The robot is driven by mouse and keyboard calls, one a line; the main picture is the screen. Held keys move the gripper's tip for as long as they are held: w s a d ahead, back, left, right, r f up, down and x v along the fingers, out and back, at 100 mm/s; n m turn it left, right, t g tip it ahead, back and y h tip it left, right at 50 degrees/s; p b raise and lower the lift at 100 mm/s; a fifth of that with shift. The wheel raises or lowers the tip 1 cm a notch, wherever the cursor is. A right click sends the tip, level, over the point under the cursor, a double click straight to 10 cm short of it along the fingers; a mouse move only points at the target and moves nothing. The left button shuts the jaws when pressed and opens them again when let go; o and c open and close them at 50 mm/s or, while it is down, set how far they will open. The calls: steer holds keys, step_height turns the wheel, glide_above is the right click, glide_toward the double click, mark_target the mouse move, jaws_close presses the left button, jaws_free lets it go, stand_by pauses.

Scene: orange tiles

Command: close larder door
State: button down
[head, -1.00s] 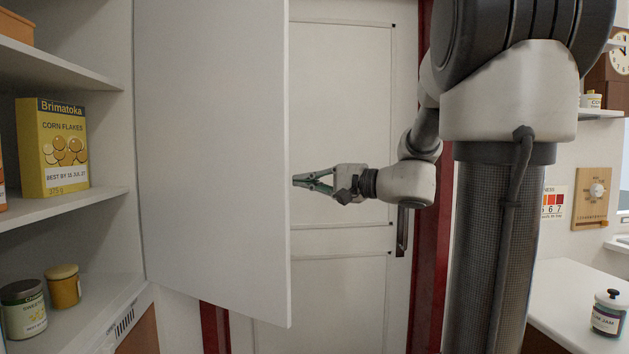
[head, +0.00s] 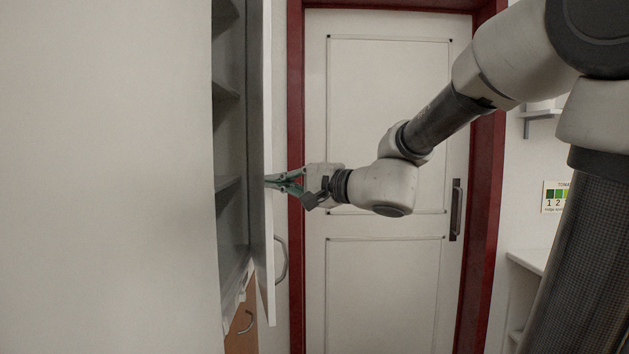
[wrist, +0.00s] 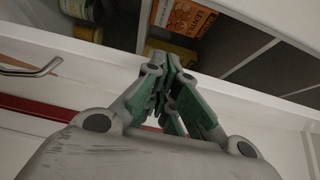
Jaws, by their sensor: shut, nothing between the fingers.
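The white larder door (head: 262,120) stands open in the head view, seen nearly edge-on, with a gap showing the larder's shelves (head: 229,135) to its left. A curved metal handle (head: 281,261) shows just right of the door, low down; a metal handle also shows in the wrist view (wrist: 32,68). My gripper (head: 270,182) is shut and empty, its green fingers pointing left with the tips at the door's edge. I cannot tell whether they touch it. In the wrist view the fingertips (wrist: 170,65) overlap the white panel edge.
The larder's pale side wall (head: 110,180) fills the left of the head view. A white panelled door in a red frame (head: 297,110) stands behind my arm. An orange box (wrist: 188,15) and other goods sit inside the larder. A white counter (head: 528,260) is at right.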

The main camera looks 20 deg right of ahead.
steer(key=w+a, duration=0.1)
steer(key=a, duration=0.7)
steer(key=shift+a, duration=0.25)
